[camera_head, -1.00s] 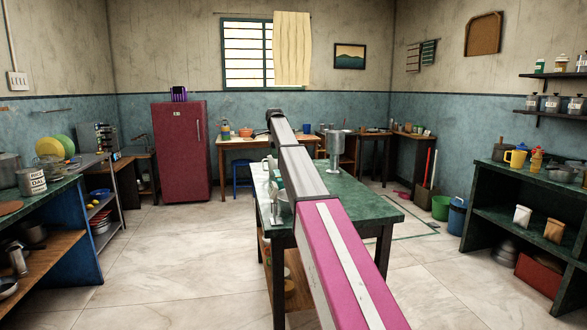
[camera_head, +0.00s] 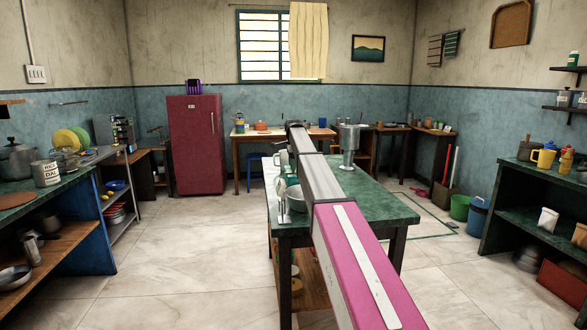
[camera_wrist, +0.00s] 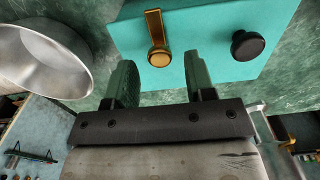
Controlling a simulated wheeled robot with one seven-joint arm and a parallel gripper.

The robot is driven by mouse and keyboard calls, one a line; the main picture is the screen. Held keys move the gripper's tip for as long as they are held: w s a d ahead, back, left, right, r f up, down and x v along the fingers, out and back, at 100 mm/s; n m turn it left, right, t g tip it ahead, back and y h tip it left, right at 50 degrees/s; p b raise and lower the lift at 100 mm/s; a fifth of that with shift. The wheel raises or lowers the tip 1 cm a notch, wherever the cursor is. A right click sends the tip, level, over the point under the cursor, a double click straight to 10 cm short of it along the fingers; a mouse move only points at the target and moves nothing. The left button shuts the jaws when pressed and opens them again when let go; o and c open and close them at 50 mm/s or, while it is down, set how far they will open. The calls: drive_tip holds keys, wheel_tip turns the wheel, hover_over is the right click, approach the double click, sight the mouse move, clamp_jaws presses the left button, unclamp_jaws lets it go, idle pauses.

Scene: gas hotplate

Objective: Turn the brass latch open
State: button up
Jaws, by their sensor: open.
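The brass latch (camera_wrist: 155,30) shows in the wrist view as a flat upright bar above a round brass boss (camera_wrist: 159,58), on the front of a teal box (camera_wrist: 200,40). A round black knob (camera_wrist: 248,45) is on the same face, to the right. My gripper (camera_wrist: 160,70) is open and empty. Its two dark green fingers lie to the left and right of the boss in the picture, apart from it. I cannot tell the exact gap to the box. In the head view my arm hides the gripper and most of the box.
A steel bowl (camera_wrist: 45,60) is left of the box in the wrist view. The green-topped table (camera_head: 385,205) also bears a tall steel vessel (camera_head: 348,145). Shelves stand left and right. Pale tiled floor (camera_head: 180,265) is open left of the table.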

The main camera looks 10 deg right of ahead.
drive_tip(key=shift+f, duration=1.05)
drive_tip(key=c, duration=0.9)
drive_tip(key=shift+n, duration=0.3)
drive_tip(key=n, duration=0.4)
drive_tip(key=shift+n, duration=0.3)
drive_tip(key=n, duration=0.8)
drive_tip(key=shift+n, duration=2.4)
